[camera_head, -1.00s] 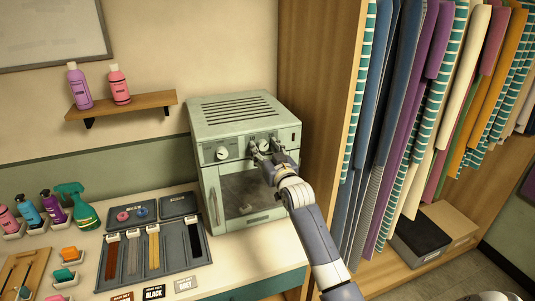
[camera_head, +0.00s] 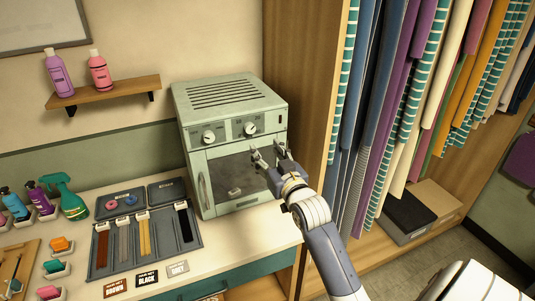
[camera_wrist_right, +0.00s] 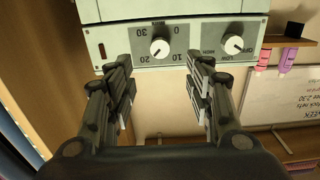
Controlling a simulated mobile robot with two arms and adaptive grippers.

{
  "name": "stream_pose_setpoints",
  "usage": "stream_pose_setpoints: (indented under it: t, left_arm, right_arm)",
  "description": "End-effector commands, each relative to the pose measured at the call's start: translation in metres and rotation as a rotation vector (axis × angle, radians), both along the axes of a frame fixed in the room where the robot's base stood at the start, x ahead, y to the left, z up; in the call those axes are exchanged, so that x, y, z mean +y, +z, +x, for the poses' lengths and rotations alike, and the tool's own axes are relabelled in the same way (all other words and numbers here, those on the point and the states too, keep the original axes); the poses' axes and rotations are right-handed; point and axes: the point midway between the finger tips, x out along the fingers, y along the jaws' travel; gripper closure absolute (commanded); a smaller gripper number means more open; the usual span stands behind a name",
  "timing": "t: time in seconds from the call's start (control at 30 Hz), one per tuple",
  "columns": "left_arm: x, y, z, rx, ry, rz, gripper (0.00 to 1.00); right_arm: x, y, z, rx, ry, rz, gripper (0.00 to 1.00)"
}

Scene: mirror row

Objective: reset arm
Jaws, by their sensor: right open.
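My right gripper (camera_head: 269,157) is open and empty in front of the right part of the pale green oven (camera_head: 228,108). In the right wrist view my right gripper (camera_wrist_right: 160,92) has its two fingers spread apart, with nothing between them. The oven's two white dials show there, a timer dial (camera_wrist_right: 159,48) and a second dial (camera_wrist_right: 233,45). In the head view the left dial (camera_head: 208,137) and right dial (camera_head: 250,128) are uncovered, above the fingers. The oven door (camera_head: 232,175) is shut. My left gripper is not in view.
A dark tray (camera_head: 186,231) with colored strips stands left of the oven, near spray and squeeze bottles. A wooden wardrobe (camera_head: 306,75) with hanging cloths is close on the right. A shelf (camera_head: 105,93) holds two bottles. Some pale counter shows in front of the oven.

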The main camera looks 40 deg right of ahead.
Motion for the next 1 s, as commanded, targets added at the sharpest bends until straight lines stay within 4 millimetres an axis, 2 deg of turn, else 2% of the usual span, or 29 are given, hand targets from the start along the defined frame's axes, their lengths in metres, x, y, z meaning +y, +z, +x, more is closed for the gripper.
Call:
stream_pose_setpoints:
  t: [0.53,0.63,0.67,0.77,0.87,0.9,1.0]
  left_arm:
    - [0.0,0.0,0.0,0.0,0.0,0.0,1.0]
    - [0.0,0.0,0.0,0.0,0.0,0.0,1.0]
    - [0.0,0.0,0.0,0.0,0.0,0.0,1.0]
    - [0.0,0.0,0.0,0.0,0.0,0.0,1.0]
    - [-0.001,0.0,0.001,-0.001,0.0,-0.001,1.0]
    - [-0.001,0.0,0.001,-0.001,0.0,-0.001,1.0]
    - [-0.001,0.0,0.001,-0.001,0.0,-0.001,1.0]
  right_arm:
    - [0.0,-0.001,-0.001,0.002,0.0,0.0,0.52]
    - [0.008,-0.013,-0.004,0.042,0.012,0.002,0.52]
    - [0.013,-0.02,-0.007,0.067,0.019,0.002,0.52]
    - [0.04,-0.059,-0.025,0.207,0.059,0.004,0.52]
    - [0.076,-0.11,-0.061,0.408,0.112,0.005,0.52]
    - [0.09,-0.131,-0.08,0.494,0.135,0.006,0.52]
    - [0.122,-0.172,-0.13,0.693,0.185,0.006,0.52]
